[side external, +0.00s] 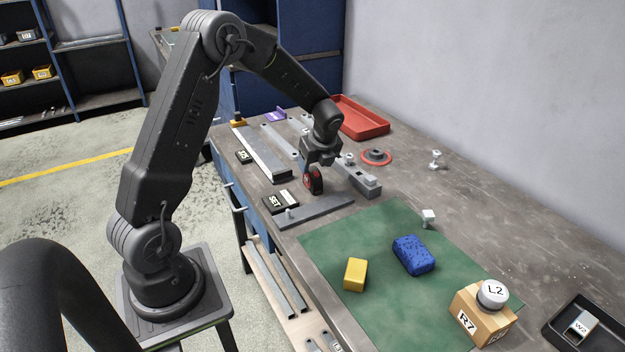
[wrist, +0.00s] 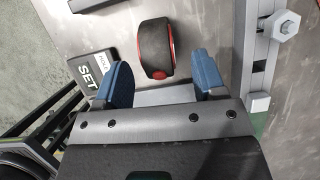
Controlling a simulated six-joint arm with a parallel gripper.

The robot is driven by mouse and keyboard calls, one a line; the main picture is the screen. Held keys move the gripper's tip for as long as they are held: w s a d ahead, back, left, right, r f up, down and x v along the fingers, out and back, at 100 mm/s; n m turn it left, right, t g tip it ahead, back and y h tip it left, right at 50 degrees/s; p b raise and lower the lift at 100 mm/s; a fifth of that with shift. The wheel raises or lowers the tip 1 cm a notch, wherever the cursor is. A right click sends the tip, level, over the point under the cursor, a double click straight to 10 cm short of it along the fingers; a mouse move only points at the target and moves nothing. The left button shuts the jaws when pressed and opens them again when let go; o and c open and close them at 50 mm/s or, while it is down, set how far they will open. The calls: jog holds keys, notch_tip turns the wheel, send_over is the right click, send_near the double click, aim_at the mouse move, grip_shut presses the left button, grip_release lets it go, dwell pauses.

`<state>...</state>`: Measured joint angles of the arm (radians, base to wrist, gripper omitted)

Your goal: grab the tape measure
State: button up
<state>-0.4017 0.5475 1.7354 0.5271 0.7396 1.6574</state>
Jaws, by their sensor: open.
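The tape measure (side external: 313,181) is a black, rounded body with red sides, standing on the workbench below my gripper (side external: 317,163) in the side view. The wrist view shows the tape measure (wrist: 154,46) upper middle, with its lower end reaching between the two blue fingertips in the picture. My gripper (wrist: 160,66) is open, with a finger on each side and visible gaps to the tape measure. The wrist view does not settle how far the fingers are above it. In the side view my gripper partly hides the tape measure's top.
A black SET block (wrist: 90,65) lies left of the tape measure in the wrist view. A grey bar with a bolt (wrist: 262,60) lies to the right. A flat grey bar (side external: 315,212) is in front. A red tray (side external: 362,118) stands behind; the green mat (side external: 385,285) holds yellow and blue blocks.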

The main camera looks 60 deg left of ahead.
aim_at(313, 168)
jog(key=x, duration=0.5)
jog(key=shift+s, duration=0.25)
jog(key=c, duration=1.1)
jog(key=shift+c, duration=0.3)
jog(key=shift+r, duration=0.1)
